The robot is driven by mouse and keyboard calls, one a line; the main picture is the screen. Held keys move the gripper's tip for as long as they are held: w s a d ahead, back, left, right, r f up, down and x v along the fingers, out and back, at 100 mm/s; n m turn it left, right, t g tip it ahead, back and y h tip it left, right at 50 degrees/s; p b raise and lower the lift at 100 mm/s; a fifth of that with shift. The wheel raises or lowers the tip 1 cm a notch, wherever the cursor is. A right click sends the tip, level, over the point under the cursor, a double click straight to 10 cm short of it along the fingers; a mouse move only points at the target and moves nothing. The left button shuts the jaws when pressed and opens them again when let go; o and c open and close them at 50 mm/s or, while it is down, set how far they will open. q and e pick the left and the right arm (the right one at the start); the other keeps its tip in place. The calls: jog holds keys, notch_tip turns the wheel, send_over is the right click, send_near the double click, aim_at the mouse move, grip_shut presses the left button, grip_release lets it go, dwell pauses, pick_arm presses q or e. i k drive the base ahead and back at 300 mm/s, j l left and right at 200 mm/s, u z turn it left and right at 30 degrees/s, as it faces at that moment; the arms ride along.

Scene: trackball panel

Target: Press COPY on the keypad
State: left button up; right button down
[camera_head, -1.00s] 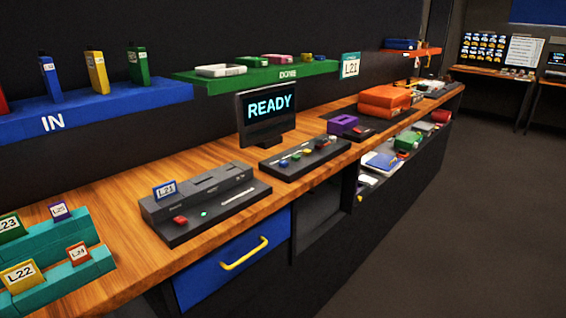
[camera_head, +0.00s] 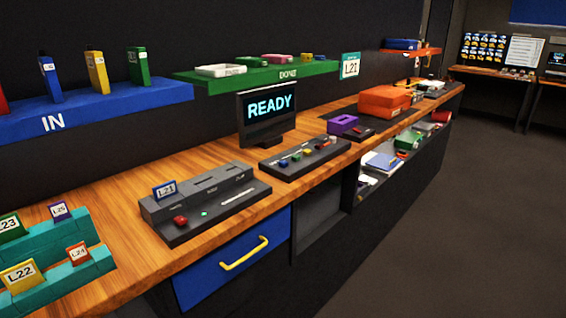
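A dark keypad panel (camera_head: 305,157) with a row of coloured buttons lies on the wooden counter, in front of a monitor (camera_head: 267,113) that reads READY. The button labels are too small to read, so I cannot tell which one is COPY. To its left on the counter stands a grey slotted device (camera_head: 205,203) with a red button, a small green light and a blue-framed tag L21 in its left slot. Neither of my grippers is in view.
A blue IN shelf (camera_head: 95,108) and a green DONE shelf (camera_head: 255,77) hang above the counter. Teal racks (camera_head: 50,265) with labelled cards stand at the left. Open floor (camera_head: 460,220) lies to the right.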

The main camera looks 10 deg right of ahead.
aim_at(284, 164)
jog(key=i+l+u, duration=0.25)
jog(key=l+u, duration=0.25)
jog(key=l, duration=0.25)
jog(key=i+l+u, duration=0.25)
jog(key=l, duration=0.2)
jog(key=l+u, duration=0.25)
jog(key=l, duration=0.15)
